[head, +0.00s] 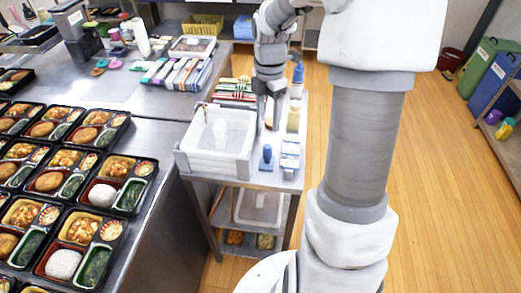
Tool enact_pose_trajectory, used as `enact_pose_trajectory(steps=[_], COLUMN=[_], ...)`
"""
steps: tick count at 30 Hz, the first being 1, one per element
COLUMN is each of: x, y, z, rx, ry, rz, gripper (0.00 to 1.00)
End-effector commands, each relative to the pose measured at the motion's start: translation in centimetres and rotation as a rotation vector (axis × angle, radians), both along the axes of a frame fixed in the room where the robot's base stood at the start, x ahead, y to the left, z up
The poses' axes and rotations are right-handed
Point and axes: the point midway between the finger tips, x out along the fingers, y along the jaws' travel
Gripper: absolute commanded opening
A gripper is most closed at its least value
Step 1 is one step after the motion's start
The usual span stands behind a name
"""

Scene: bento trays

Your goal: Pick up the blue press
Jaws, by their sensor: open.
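The blue press (266,158) is small, with a knob-like top and a wider base. It stands upright on the near part of the small metal cart's top (254,180), between a white bin and a blue-and-white item. My gripper (268,110) points down over the cart, behind the press in the picture and apart from it. Its jaws are open, with nothing seen held; the fingertips are small and hard to make out.
The white bin (186,161) stands left of the press; the blue-and-white item (289,160) is close on its right. A yellowish bottle (293,118) and a blue-topped bottle (297,78) stand behind. Bento trays (133,197) fill the left counter. The wooden floor (450,200) is clear at right.

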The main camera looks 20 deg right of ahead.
Motion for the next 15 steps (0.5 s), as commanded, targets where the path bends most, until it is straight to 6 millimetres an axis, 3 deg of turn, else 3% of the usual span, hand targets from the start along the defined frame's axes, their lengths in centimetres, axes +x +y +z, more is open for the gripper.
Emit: enact_pose_trajectory(steps=[9,15], x=[-0.1,-0.1], y=[0.1,0.1], z=[-7.2,-10.0], rx=[0.001,0.000], ry=[0.004,0.002], rz=[0.000,-0.001], gripper=[0.69,0.69])
